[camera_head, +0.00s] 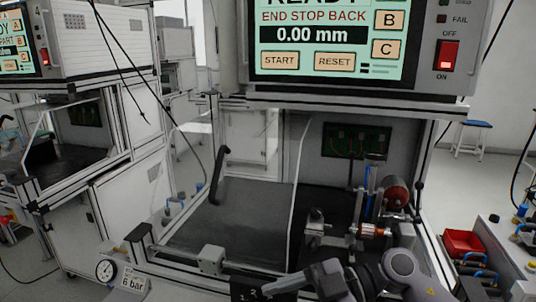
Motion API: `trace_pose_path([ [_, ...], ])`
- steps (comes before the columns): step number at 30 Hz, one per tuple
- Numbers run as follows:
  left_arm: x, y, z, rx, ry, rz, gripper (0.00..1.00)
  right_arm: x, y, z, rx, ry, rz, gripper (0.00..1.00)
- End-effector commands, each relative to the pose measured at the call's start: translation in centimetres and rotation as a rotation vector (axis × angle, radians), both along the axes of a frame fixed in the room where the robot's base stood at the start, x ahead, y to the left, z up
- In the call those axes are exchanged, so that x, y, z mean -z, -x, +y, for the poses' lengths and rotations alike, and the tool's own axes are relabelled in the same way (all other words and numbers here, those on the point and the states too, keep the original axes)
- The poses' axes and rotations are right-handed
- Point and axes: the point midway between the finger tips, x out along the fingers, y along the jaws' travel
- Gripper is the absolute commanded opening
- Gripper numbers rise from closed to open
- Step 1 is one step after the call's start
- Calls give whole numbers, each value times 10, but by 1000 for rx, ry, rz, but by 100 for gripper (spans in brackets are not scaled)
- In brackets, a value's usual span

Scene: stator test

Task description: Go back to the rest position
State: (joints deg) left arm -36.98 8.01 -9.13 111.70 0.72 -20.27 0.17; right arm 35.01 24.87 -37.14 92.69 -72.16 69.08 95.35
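One of my arms reaches in from the bottom right, so I take it as the right one. Its gripper (283,284) points left along the front edge of the test bench, low in the picture. Its fingers are dark and small, and I cannot tell whether they are open or shut. I see nothing clearly held in it. My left gripper is not in view.
The control panel (330,45) hangs above the bench opening and reads "END STOP BACK" and 0.00 mm. A pressure gauge (106,270) sits at the front left. A red bin (464,243) is on the right. The bench's dark left surface (235,215) is clear.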

Motion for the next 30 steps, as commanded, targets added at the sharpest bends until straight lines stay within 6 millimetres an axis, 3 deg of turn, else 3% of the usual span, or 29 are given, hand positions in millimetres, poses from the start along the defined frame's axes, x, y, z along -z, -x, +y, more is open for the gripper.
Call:
trace_pose_path([
  [3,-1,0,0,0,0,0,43,-11,6,12,114,-272,-15,67],
  [6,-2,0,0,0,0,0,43,-17,1,8,268,-450,-23,67],
  [10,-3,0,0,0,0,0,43,-11,-12,-12,527,-602,-14,67],
  [13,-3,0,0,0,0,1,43,8,-21,-36,753,-647,11,67],
  [17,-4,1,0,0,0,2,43,50,-23,-73,1050,-608,72,67],
  [20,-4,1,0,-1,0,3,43,94,-13,-102,1259,-505,142,67],
  [23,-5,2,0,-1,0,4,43,143,10,-129,1433,-352,230,67],
  [27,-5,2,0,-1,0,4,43,204,57,-157,1579,-109,366,67],
  [30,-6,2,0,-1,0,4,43,233,90,-168,1619,32,447,67],
])
